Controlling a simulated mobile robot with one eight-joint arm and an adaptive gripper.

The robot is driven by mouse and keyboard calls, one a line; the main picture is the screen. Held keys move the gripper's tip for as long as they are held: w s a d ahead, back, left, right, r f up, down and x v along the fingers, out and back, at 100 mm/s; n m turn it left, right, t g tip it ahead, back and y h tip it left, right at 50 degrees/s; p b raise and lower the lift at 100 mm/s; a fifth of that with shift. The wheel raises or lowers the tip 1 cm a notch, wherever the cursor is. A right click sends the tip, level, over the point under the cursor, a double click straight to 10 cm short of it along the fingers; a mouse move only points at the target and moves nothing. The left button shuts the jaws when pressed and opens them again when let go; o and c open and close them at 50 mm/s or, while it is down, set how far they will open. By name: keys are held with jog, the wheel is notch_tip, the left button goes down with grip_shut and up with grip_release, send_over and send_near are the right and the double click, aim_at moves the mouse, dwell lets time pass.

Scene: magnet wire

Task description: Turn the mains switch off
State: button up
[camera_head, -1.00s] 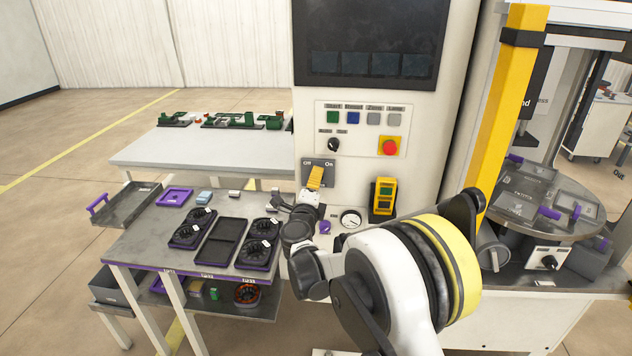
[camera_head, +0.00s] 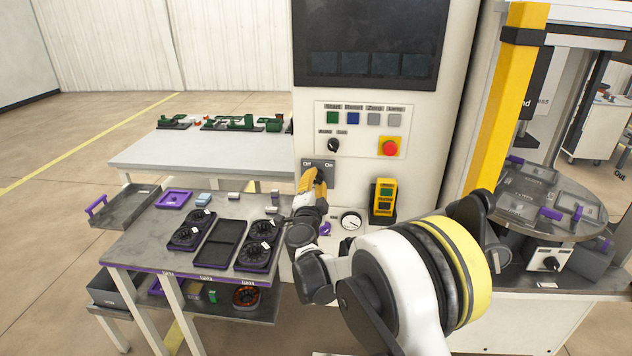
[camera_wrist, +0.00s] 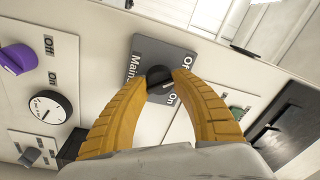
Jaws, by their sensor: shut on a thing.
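The mains switch is a black knob (camera_wrist: 159,82) on a grey plate (camera_wrist: 150,53) marked Mains, Off and On. In the wrist view the two yellow fingers of my gripper (camera_wrist: 164,77) are shut on the knob from both sides. A small light mark shows on the knob, on the side nearer the On label. In the head view my gripper (camera_head: 315,178) is at the grey plate (camera_head: 331,175) on the white cabinet front, and it hides the knob. The Off and On labels show above it.
Above the switch are a small black selector (camera_head: 334,145), several buttons and a red emergency stop (camera_head: 389,147). A yellow and black device (camera_head: 384,197) and a round gauge (camera_head: 350,221) are at lower right. A workbench with trays (camera_head: 219,243) stands at left.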

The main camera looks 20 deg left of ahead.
dwell(0.5)
jog(key=o, duration=1.2)
jog(key=v, duration=1.2)
